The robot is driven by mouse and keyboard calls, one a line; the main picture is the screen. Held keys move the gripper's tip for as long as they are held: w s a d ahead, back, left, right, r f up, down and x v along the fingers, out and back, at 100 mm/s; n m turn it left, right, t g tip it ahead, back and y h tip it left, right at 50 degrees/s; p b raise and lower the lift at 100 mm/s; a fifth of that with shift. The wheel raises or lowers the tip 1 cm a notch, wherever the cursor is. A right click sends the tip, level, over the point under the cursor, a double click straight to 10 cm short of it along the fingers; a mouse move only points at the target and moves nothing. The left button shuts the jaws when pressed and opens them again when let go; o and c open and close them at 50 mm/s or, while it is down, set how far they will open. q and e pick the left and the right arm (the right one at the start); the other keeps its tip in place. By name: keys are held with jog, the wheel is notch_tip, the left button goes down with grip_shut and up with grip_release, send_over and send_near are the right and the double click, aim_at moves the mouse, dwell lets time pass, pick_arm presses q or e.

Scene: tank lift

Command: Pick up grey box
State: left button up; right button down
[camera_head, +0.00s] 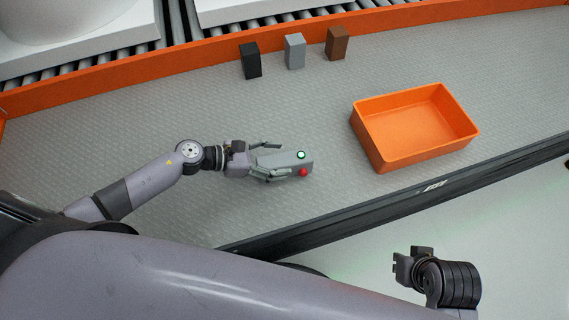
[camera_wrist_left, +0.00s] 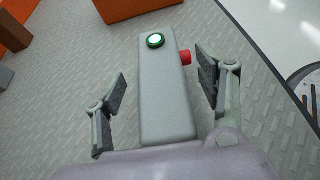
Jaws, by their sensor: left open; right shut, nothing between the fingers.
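A long grey box (camera_head: 295,161) with a green-ringed white button on top and a red button on its side lies on the grey surface in the head view. It also shows in the left wrist view (camera_wrist_left: 165,95), running up the middle. My left gripper (camera_head: 278,161) is open around its near part, one finger on each side. In the left wrist view gaps show between both fingers and the box. A small grey block (camera_head: 294,50) stands at the back. My right gripper (camera_head: 412,265) is shut and empty, away from the box at the lower right.
An orange bin (camera_head: 418,158), seemingly empty, stands to the right of the box. A black block (camera_head: 250,60) and a brown block (camera_head: 337,43) flank the small grey block by the orange rail (camera_head: 190,54). A dark edge (camera_head: 400,189) bounds the surface in front.

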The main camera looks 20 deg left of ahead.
aim_at(296, 159)
pick_arm(q)
jog(key=x, duration=0.2)
jog(key=shift+w+d+f, duration=0.1)
jog(key=shift+w+d, duration=0.1)
pick_arm(e)
jog(key=shift+s+r, duration=0.25)
jog(key=shift+r, duration=0.1)
pick_arm(q)
jog(key=shift+c, duration=0.5)
jog(key=shift+c, duration=0.6)
jog(key=c, duration=1.2)
pick_arm(e)
jog(key=shift+w, duration=0.3)
